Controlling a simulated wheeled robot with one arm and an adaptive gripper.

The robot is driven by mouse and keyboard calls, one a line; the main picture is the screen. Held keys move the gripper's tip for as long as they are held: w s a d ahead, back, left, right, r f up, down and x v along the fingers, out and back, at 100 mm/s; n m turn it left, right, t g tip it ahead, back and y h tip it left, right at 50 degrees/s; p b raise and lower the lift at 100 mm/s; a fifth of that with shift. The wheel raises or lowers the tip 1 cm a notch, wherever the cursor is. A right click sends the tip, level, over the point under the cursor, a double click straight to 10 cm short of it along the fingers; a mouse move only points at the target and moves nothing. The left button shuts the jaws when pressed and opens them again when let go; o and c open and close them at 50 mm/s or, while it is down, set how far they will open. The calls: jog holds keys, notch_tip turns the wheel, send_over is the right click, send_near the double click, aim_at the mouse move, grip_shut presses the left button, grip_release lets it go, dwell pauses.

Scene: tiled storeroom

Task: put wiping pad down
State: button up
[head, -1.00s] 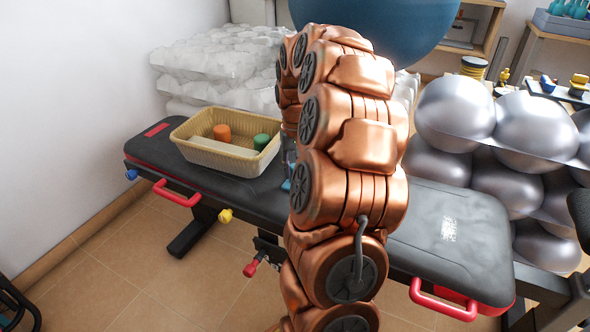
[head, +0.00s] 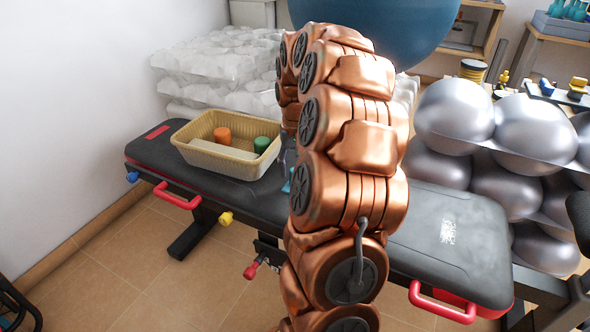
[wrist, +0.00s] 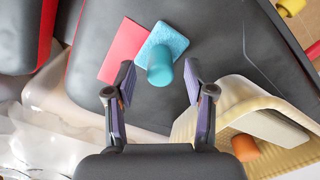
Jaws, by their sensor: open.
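The wiping pad, a light blue square (wrist: 168,38) with a round blue handle (wrist: 160,68), lies on the black padded bench (wrist: 225,50) in the wrist view. It partly overlaps or touches the edge of a flat red rectangle (wrist: 122,50). My gripper (wrist: 159,68) is open, with one finger on each side of the handle and visible gaps between them. Nothing is held. In the head view my arm hides most of this spot; only a small blue bit (head: 287,186) shows beside it.
A cream basket (head: 220,160) stands on the bench (head: 450,235), close to my gripper's right in the wrist view. It holds an orange cylinder (head: 222,135), a green cylinder (head: 262,144) and a pale block. White lumpy stacks (head: 215,60) and silver balls (head: 530,130) stand behind.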

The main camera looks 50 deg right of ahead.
notch_tip(320, 180, up, 10)
jog(key=r+p, duration=0.1)
jog(key=p, duration=0.3)
jog(key=a+n, duration=0.3)
jog(key=a, duration=0.9)
jog(key=s+a+f+n+g, duration=0.1)
jog(key=s+a+f+n, duration=0.15)
jog(key=s+a, duration=0.6)
jog(key=s+a+f+n+g, duration=0.1)
jog(key=s+a+f, duration=0.1)
jog(key=s+a, duration=0.4)
jog(key=s+a+f+n+g, duration=0.1)
jog(key=s+a+f, duration=0.2)
jog(key=s+a, duration=0.3)
jog(key=shift+s+f, duration=0.3)
jog(key=shift+s, duration=0.95)
